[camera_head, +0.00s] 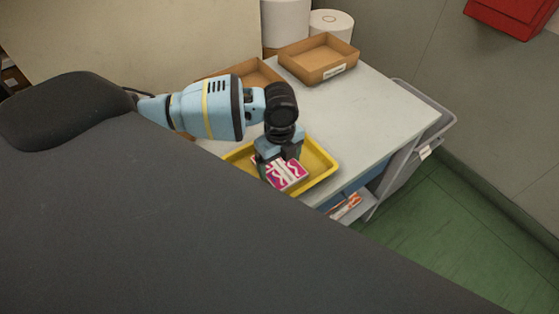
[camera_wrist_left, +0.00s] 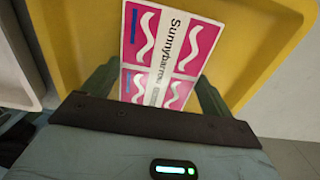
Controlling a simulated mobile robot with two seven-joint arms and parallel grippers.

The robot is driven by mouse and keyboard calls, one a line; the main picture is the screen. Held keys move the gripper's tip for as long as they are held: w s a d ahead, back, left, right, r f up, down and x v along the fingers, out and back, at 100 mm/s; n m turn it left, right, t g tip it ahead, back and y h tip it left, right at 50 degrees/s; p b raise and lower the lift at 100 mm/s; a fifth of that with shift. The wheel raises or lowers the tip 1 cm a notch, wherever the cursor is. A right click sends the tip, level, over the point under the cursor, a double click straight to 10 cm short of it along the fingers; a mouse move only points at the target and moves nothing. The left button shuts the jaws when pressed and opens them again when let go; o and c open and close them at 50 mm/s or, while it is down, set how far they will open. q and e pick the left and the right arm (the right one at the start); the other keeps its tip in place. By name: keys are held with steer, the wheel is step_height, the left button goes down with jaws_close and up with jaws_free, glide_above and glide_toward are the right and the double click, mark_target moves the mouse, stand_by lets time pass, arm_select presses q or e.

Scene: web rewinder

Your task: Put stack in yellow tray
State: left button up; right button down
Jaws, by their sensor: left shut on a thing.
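The stack (camera_head: 287,174) is pink and white with wavy lines. It also shows in the left wrist view (camera_wrist_left: 170,45), where its top reads "Sunnybarrow". My left gripper (camera_head: 276,162) is shut on the stack, with one finger on each side of it. The stack is over the yellow tray (camera_head: 322,166), within its outline; I cannot tell whether it touches the tray floor. The yellow tray also surrounds the stack in the left wrist view (camera_wrist_left: 262,40). My right gripper is not in view.
The grey table (camera_head: 385,110) has free room to the right of the trays. A brown tray (camera_head: 318,57) stands at the back, and another brown tray (camera_head: 255,73) is partly hidden by my left arm. White rolls (camera_head: 331,22) stand behind. A grey rack (camera_head: 425,115) hangs at the right edge.

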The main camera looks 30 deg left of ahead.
mark_target(280, 167)
arm_select(q)
steer(key=o, duration=0.9)
steer(key=shift+f, duration=0.1)
step_height(280, 167, up, 12)
steer(key=shift+r, duration=0.1)
steer(key=shift+d, duration=0.1)
stand_by(0.4)
